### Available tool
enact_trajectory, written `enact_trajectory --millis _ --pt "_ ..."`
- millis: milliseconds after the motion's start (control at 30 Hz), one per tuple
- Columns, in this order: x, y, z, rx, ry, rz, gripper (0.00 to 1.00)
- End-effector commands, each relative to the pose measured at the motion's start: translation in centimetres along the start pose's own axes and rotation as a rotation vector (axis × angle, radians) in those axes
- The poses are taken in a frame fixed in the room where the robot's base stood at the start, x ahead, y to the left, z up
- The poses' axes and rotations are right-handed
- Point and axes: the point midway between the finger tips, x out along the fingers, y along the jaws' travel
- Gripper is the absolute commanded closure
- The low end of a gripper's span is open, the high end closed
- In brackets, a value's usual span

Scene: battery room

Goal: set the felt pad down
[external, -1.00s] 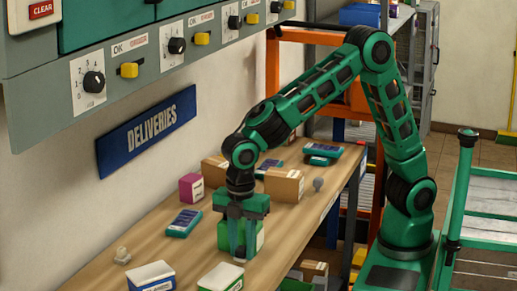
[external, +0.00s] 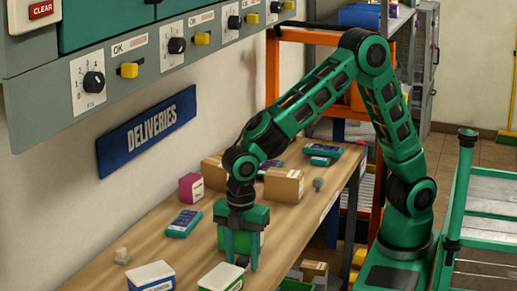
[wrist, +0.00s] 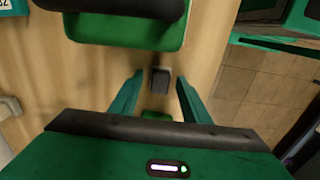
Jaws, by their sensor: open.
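The felt pad (external: 242,262) is a small dark grey block on the wooden bench near its front edge. It also shows in the wrist view (wrist: 161,79), lying on the wood between my fingers. My gripper (external: 240,267) points down over it. In the wrist view my gripper (wrist: 161,84) is open, with one green finger on each side of the pad and a visible gap to each. In the external view the fingers partly hide the area around the pad.
A green box (external: 229,239) stands close behind my fingers. White-topped boxes (external: 152,274) and (external: 222,277) stand at the near end. A teal device (external: 184,223), a pink box (external: 191,187) and a cardboard box (external: 284,186) are farther back. The bench edge is close on the right.

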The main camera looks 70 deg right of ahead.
Motion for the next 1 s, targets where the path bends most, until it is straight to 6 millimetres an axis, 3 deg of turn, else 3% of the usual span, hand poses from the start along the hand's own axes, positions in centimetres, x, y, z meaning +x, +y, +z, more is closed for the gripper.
enact_trajectory --millis 167,600,800,1000 --pt "-2.0 0.1 -0.1 0.000 0.003 0.003 0.57" --pt "-10.1 0.1 -0.1 0.000 0.003 0.002 0.57" --pt "-11.8 0.0 0.0 0.000 0.001 0.000 0.57" --pt "-12.1 0.0 0.0 0.000 0.000 0.000 0.57"
